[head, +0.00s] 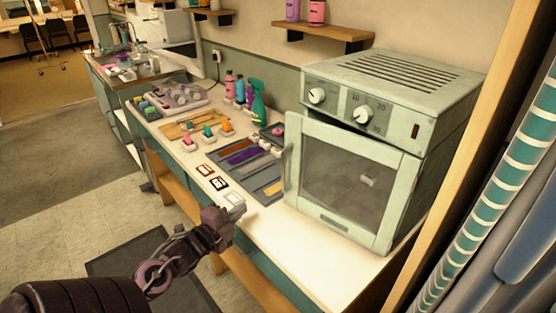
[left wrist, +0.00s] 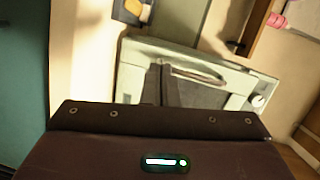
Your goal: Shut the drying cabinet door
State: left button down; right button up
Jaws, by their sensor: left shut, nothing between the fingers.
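The drying cabinet (head: 395,85) is a pale green box with two white knobs, standing on the right part of the bench. Its windowed door (head: 345,185) is ajar, with the left, handle side out from the body and a dark gap along the top. The vertical handle (head: 289,168) is on the door's left edge. My left gripper (head: 236,205) is shut and empty, left of the door over the bench's front edge. In the left wrist view its dark fingers (left wrist: 163,72) overlap the door (left wrist: 205,95) near the handle (left wrist: 192,72); contact cannot be told. My right gripper is not in view.
The bench (head: 295,240) holds a tray of coloured strips (head: 245,160), small framed swatches (head: 219,183) and several bottles (head: 257,100). A shelf (head: 325,32) hangs above. Striped rolls (head: 490,180) stand close at the right. Bare bench lies before the cabinet.

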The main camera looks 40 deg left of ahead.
pick_arm(q)
notch_tip(320, 180, up, 8)
jog(key=d+r+m+t+h+p, duration=0.1)
jog(key=d+m, duration=0.1)
jog(key=m, duration=0.1)
jog(key=w+p, duration=0.3)
jog(key=w, duration=1.1)
jog(key=shift+w+a+f+p, duration=0.25)
jog(key=shift+f+p, duration=0.1)
jog(key=shift+f, duration=0.1)
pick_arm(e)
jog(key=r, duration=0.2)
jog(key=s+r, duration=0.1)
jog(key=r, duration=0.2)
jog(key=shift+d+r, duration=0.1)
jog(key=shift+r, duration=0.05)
pick_arm(q)
jog(key=shift+a, duration=0.1)
